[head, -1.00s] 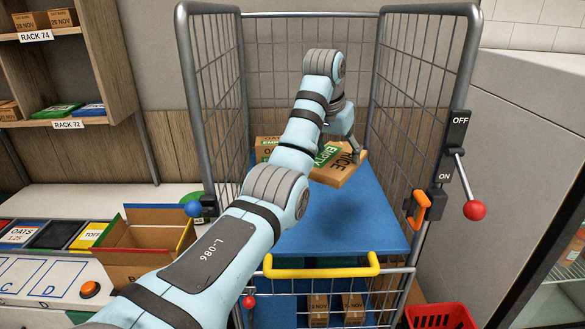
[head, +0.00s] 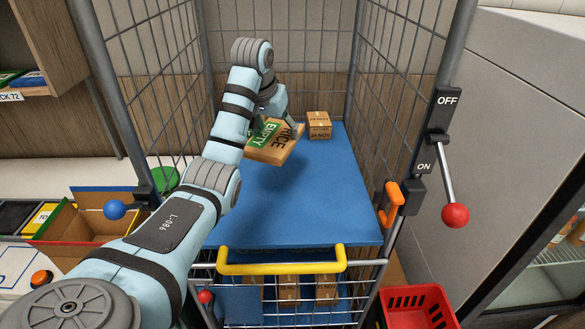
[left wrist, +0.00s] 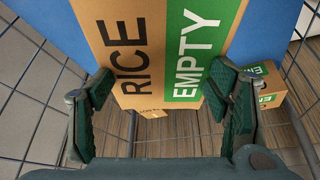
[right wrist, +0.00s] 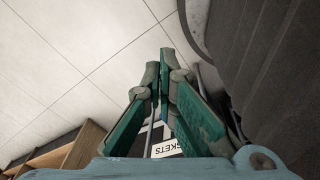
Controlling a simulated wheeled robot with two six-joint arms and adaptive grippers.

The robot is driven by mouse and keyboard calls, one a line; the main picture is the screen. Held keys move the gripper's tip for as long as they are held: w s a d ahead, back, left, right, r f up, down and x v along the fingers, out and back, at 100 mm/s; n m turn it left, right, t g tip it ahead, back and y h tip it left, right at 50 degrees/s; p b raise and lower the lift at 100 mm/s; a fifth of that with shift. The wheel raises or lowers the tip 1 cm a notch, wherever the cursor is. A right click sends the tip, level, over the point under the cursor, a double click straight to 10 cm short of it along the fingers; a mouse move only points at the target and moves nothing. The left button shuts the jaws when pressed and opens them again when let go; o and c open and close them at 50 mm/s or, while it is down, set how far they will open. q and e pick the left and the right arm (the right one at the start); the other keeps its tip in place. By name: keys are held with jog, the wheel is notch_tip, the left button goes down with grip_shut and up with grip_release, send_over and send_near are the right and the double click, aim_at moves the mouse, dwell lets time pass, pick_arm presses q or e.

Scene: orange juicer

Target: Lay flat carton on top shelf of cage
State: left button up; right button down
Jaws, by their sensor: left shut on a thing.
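The flat carton (head: 272,143) is brown with a green stripe, marked RICE and EMPTY. My left gripper (head: 285,118) is shut on it and holds it tilted over the blue top shelf (head: 290,195) of the cage (head: 337,262). In the left wrist view the carton (left wrist: 160,50) lies between the two fingers (left wrist: 160,88). Whether its lower edge touches the shelf I cannot tell. My right gripper shows only in the right wrist view (right wrist: 160,75), its fingertips together and empty, far from the shelf.
Mesh walls flank the shelf, with a yellow handle (head: 282,267) in front. The shelf's middle and front are clear.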

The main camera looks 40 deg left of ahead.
aim_at(277, 134)
pick_arm(q)
jog(key=x, duration=0.3)
jog(key=shift+w+d+f, duration=0.15)
jog(key=shift+w+f, duration=0.05)
jog(key=shift+f, duration=0.1)
jog(key=x, duration=0.5)
jog(key=shift+d, duration=0.35)
jog(key=f, duration=0.2)
jog(key=s+f, duration=0.1)
jog(key=f, duration=0.1)
jog(key=shift+s+f, duration=0.2)
jog(key=shift+f, duration=0.1)
jog(key=shift+w+f, duration=0.15)
jog(key=shift+f, duration=0.05)
jog(key=shift+w+f, duration=0.1)
jog(key=shift+w, duration=0.15)
jog(key=o, duration=1.2)
jog(key=shift+c, duration=0.2)
jog(key=shift+s, duration=0.15)
pick_arm(e)
jog(key=shift+w+a, duration=0.1)
jog(key=shift+w, duration=0.8)
